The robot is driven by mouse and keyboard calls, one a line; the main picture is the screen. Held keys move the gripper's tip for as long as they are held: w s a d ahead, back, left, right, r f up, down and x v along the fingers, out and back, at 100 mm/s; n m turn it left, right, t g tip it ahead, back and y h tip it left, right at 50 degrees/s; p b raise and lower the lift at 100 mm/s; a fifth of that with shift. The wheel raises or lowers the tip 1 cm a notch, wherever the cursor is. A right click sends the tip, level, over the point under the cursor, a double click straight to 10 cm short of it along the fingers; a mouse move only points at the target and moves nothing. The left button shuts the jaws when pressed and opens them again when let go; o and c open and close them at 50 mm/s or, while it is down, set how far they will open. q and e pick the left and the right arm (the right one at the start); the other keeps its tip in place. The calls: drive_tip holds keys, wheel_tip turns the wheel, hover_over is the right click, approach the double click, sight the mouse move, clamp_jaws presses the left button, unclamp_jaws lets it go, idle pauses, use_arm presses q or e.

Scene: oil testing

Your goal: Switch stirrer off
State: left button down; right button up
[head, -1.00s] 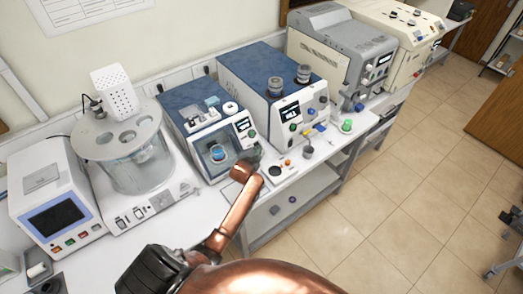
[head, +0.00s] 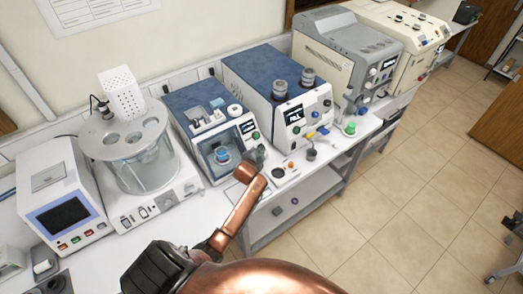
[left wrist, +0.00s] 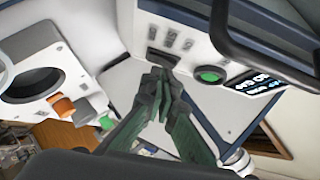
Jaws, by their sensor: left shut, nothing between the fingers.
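The blue-topped white unit (head: 190,97) with a beaker (head: 222,155) in its open bay stands between the glass bath and a larger blue unit. I take it for the stirrer. Its front panel shows in the left wrist view with a dark switch (left wrist: 163,58), a lit green button (left wrist: 210,75) and a small display (left wrist: 258,82). My left gripper (head: 255,157) is at the right front of this unit. Its fingers (left wrist: 158,76) are shut and empty, just below the dark switch; whether they touch it I cannot tell. My right gripper is not in view.
The larger blue unit (head: 265,72) stands close on the right. A low white box with an orange knob (left wrist: 62,106) sits beside my left gripper. The glass bath (head: 140,150) is to the left. Floor is open at the right.

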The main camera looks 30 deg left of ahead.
use_arm(q)
drive_tip(key=s+d+r+p, duration=0.1)
drive_tip(key=s+d+r, duration=0.4)
drive_tip(key=s, duration=0.5)
drive_tip(key=shift+d+r+p, duration=0.25)
drive_tip(key=shift+d+p, duration=0.15)
drive_tip(key=shift+d, duration=0.4)
